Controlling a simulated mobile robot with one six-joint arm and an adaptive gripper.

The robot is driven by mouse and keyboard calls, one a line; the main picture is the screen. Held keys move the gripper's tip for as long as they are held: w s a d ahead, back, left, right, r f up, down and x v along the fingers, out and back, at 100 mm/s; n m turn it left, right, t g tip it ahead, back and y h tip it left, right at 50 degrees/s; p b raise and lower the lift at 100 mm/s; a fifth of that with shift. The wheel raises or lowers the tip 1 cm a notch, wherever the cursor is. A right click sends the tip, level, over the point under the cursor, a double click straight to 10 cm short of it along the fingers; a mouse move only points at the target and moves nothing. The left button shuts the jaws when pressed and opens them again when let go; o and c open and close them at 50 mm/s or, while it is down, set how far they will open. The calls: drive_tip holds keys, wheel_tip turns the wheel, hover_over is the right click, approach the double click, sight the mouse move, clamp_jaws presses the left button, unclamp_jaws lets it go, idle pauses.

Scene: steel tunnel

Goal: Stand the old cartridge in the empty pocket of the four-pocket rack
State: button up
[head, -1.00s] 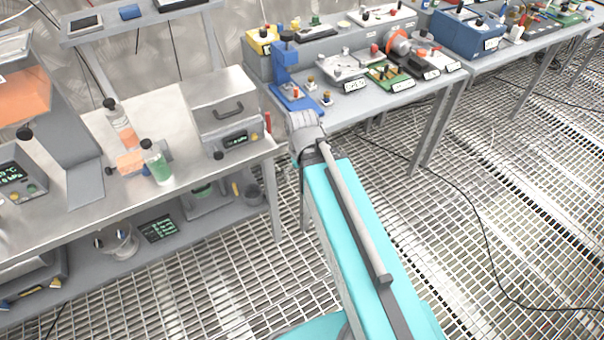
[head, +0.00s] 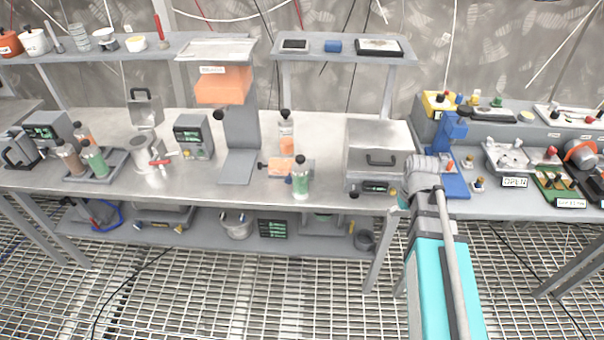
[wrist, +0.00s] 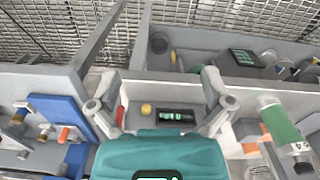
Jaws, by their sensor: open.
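A dark tray-like rack (head: 118,160) stands at the left of the bench in the head view. It holds a brown bottle-shaped cartridge (head: 71,161), a green one (head: 95,159) and an orange one behind; its right back part looks empty. A green cartridge with a black cap (head: 300,180) stands mid-bench, and shows at the right in the wrist view (wrist: 280,122). A clear and orange one (head: 287,135) stands behind it. I cannot tell which is the old cartridge. My gripper (wrist: 160,98) is open and empty, above the front of a grey box, left of the green cartridge.
The grey box (head: 375,150) with a handle and display stands at the bench's right end. A grey stand with an orange block (head: 222,88) rises mid-bench. A blue fixture (head: 452,140) is on the right-hand table. A shelf with containers runs above the bench.

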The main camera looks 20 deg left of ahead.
drive_tip(key=w+a+r+n+p, duration=0.3)
drive_tip(key=w+a+r, duration=0.1)
drive_tip(key=a, duration=0.4)
drive_tip(key=w+a+r+n+p, duration=0.4)
drive_tip(key=a, duration=0.4)
wheel_tip(320, 180, up, 6)
drive_tip(key=n+p, duration=0.6)
drive_tip(key=n, duration=0.1)
hover_over(300, 156)
drive_tip(key=shift+s, duration=0.1)
drive_tip(key=shift+f+b, duration=0.15)
drive_tip(key=shift+b, duration=0.15)
wheel_tip(300, 156, down, 8)
drive_tip(key=b, duration=0.8)
drive_tip(key=shift+f, duration=0.2)
drive_tip(key=shift+s+d+f+b, duration=0.1)
drive_tip(key=shift+f+b, duration=1.2)
drive_tip(key=shift+b, duration=0.1)
drive_tip(key=shift+d+f+b, duration=0.1)
drive_tip(key=shift+f+b, duration=1.2)
drive_tip(key=shift+b, duration=0.1)
drive_tip(key=c, duration=1.1)
